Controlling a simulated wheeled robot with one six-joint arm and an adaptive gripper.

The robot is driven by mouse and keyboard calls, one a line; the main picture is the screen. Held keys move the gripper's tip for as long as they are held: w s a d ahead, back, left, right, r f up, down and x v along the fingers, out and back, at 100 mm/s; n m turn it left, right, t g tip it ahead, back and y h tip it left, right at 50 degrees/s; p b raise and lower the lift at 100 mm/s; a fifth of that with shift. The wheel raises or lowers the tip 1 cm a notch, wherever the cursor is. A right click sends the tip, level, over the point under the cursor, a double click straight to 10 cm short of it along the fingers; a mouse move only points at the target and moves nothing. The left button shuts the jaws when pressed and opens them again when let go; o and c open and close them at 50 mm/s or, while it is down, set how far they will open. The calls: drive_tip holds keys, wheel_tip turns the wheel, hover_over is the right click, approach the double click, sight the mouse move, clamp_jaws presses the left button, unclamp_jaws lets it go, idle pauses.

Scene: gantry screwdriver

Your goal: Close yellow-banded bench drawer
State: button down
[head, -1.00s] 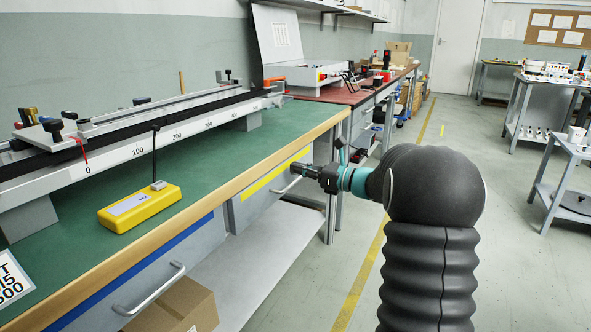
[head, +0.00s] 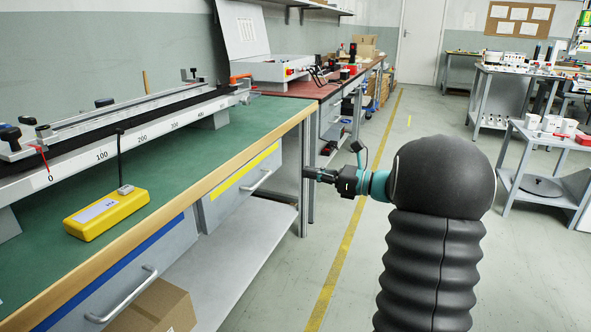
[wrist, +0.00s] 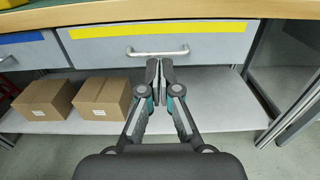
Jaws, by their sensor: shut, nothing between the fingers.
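The yellow-banded drawer (head: 238,193) is under the green-topped bench, and its front looks about flush with the bench front. Its yellow band (head: 246,171) runs along the upper part, above a pale bar handle (head: 258,181). In the wrist view the drawer front (wrist: 95,52) fills the top middle, with the handle (wrist: 158,52) just beyond the fingertips. My gripper (head: 305,172) is to the right of the drawer in the head view, clear of the handle. In the wrist view my gripper (wrist: 159,66) has its fingers together, holding nothing.
A blue-banded drawer (head: 125,265) is to the left. Cardboard boxes (wrist: 104,100) stand on the lower shelf (wrist: 215,105). A bench leg (head: 304,190) is close behind my gripper. A yellow device (head: 105,214) lies on the bench top (head: 165,170). The aisle floor (head: 335,280) is open.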

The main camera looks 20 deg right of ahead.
sight(262, 179)
drive_tip(key=c, duration=1.9)
unclamp_jaws()
drive_tip(key=shift+s+d, duration=0.3)
drive_tip(key=shift+d, duration=0.05)
drive_tip(key=o, duration=0.4)
drive_tip(key=shift+s+r, duration=0.1)
drive_tip(key=shift+r, duration=0.05)
drive_tip(key=shift+o, duration=1.3)
drive_tip(key=shift+a+r+g+p, duration=0.3)
drive_tip(key=shift+a+r+p, duration=0.2)
drive_tip(key=shift+p, duration=0.15)
drive_tip(key=w+a+f+n, duration=0.2)
drive_tip(key=w+a+n, duration=0.1)
drive_tip(key=n, duration=0.3)
drive_tip(key=w+a+f+n+h, duration=0.1)
drive_tip(key=w+a+f+n, duration=0.1)
drive_tip(key=w+a+n, duration=0.2)
drive_tip(key=w+a+f+n+g+p, duration=0.1)
drive_tip(key=w+a+f+n, duration=0.1)
drive_tip(key=n, duration=0.6)
drive_tip(key=shift+w+a+h, duration=0.4)
drive_tip(key=shift+w+a, duration=0.3)
drive_tip(key=shift+w, duration=0.1)
drive_tip(key=shift+c, duration=0.2)
clamp_jaws()
